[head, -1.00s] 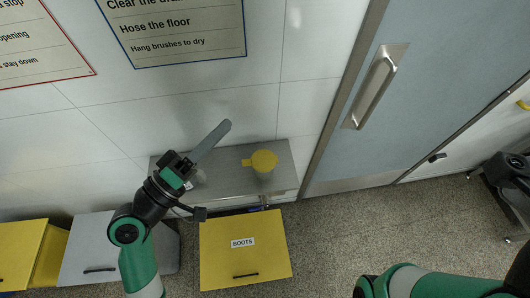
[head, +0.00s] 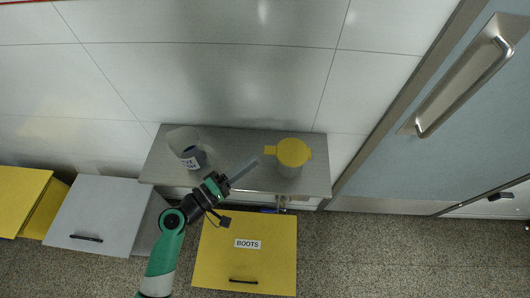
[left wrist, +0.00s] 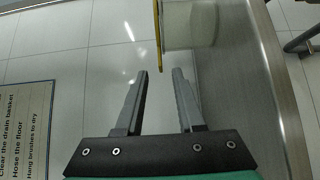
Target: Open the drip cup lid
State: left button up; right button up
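The drip cup (head: 289,171) is a clear cup on the steel shelf, with its yellow lid (head: 294,152) lying shut on top. The lid's tab (head: 270,150) points left toward my left gripper (head: 257,161). In the left wrist view the cup (left wrist: 190,24) lies on its side in the picture, with the yellow lid (left wrist: 158,30) seen edge-on. My left gripper (left wrist: 160,74) is open and empty, with the tab's end near the gap between its fingertips. I cannot tell whether they touch. My right gripper is not in view.
Another clear container with a dark label (head: 189,158) stands on the shelf (head: 235,141) at left. Below are a yellow BOOTS box (head: 247,262) and a grey box (head: 92,215). A door with a steel handle (head: 465,75) is at right.

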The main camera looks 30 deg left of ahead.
aim_at(265, 153)
pick_arm(q)
jog(key=x, duration=0.5)
jog(key=shift+w+d, duration=0.1)
jog(key=shift+w, duration=0.25)
grip_shut()
dwell(1.0)
